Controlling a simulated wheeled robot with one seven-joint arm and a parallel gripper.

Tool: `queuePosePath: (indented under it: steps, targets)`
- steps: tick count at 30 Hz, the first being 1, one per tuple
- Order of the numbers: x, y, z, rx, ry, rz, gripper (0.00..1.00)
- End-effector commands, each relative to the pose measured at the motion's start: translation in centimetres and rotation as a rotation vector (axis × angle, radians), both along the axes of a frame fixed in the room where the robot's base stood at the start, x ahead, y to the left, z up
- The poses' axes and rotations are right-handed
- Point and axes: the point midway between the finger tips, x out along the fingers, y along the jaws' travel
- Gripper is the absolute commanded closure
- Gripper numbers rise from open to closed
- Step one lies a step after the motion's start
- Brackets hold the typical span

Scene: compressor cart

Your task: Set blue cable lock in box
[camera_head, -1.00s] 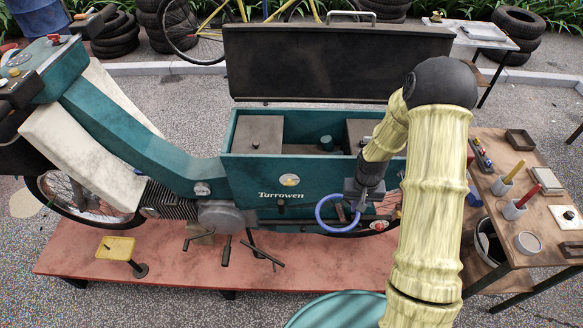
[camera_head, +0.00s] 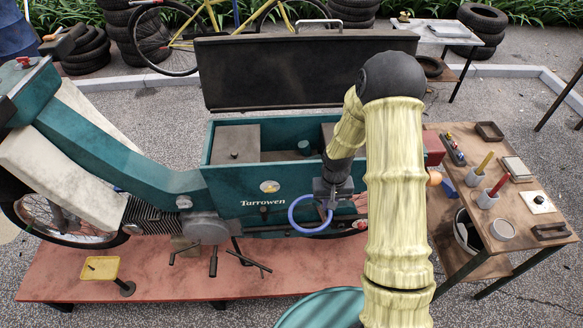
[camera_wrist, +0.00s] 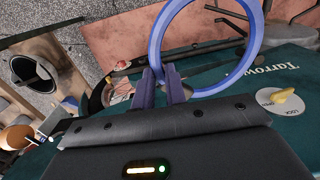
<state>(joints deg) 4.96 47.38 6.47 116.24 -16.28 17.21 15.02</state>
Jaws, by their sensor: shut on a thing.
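The blue cable lock (camera_head: 291,218) is a ring held in front of the teal box's front wall. My gripper (camera_head: 328,203) is shut on its right side in the head view. In the wrist view the fingers (camera_wrist: 170,88) pinch the ring (camera_wrist: 157,40) at its lower left, and the loop extends away from them. The teal box (camera_head: 228,191), marked "Tarrowen", is open, with its dark lid (camera_head: 305,75) raised behind it. Inside are grey blocks and a small teal cylinder (camera_head: 303,147). My arm hides the box's right end.
A wooden table (camera_head: 478,219) with cups, tools and small trays stands at the right. A yellow lock knob (camera_wrist: 284,96) is on the box front.

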Motion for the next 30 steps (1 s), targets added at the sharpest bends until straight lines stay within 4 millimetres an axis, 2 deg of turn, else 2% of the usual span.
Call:
queuePosePath:
  steps: [1, 2, 4, 11, 17, 24, 30]
  targets:
    - [0.0, 0.0, 1.3, 0.0, -0.001, 0.0, 1.0]
    - [0.0, 0.0, 1.7, 0.0, -0.001, 0.0, 1.0]
    - [0.0, 0.1, 1.0, -0.001, 0.001, 0.0, 1.0]
    - [0.0, 0.1, 1.0, -0.001, -0.001, 0.0, 1.0]
    - [2.0, 2.0, 5.4, 0.002, -0.009, 0.156, 1.0]
    - [4.6, 4.8, 11.8, 0.003, -0.009, 0.39, 1.0]
    - [6.4, 6.9, 16.3, 0.004, -0.004, 0.565, 1.0]
